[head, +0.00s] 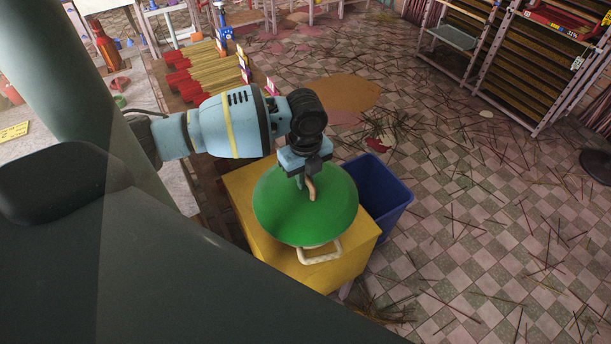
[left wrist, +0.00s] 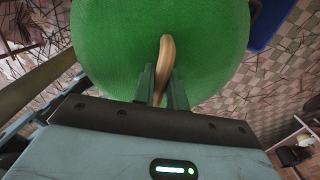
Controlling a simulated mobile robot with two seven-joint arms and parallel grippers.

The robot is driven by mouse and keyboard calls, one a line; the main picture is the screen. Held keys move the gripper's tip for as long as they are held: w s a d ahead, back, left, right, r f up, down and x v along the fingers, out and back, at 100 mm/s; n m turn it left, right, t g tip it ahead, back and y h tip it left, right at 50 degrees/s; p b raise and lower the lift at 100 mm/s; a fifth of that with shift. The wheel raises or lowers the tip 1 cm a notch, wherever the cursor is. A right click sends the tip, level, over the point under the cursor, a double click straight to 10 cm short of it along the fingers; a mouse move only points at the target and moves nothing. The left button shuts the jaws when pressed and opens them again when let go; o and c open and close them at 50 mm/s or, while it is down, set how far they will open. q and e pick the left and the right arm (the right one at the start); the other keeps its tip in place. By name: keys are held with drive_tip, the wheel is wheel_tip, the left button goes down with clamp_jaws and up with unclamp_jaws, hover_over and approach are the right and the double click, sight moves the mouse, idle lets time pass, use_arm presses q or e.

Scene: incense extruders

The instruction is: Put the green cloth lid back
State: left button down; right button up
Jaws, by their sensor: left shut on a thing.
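The green cloth lid (head: 285,215) is a round dome with a tan curved handle (head: 312,190) on top. My left gripper (head: 306,178) is above the lid, with its fingers shut on the handle. In the left wrist view, the handle (left wrist: 166,55) rises between the two fingers of the left gripper (left wrist: 163,88), with the green lid (left wrist: 110,45) filling the space beyond. A pale vessel with a loop handle (head: 320,256) shows below the lid's near edge. The lid hides most of it, so I cannot tell whether the lid touches its rim. My right gripper is not in view.
A yellow box (head: 352,262) stands beneath the vessel. A blue bin (head: 390,205) is close on its right. A table with red and tan bundles (head: 212,72) is at the upper left. Racks (head: 520,60) stand at the upper right. Thin sticks litter the otherwise open tiled floor (head: 480,220).

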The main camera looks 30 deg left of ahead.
use_arm(q)
drive_tip(key=c, duration=1.4)
unclamp_jaws()
drive_tip(key=shift+f, duration=0.1)
drive_tip(key=shift+c, duration=0.2)
wheel_tip(320, 180, up, 12)
drive_tip(key=p, duration=0.1)
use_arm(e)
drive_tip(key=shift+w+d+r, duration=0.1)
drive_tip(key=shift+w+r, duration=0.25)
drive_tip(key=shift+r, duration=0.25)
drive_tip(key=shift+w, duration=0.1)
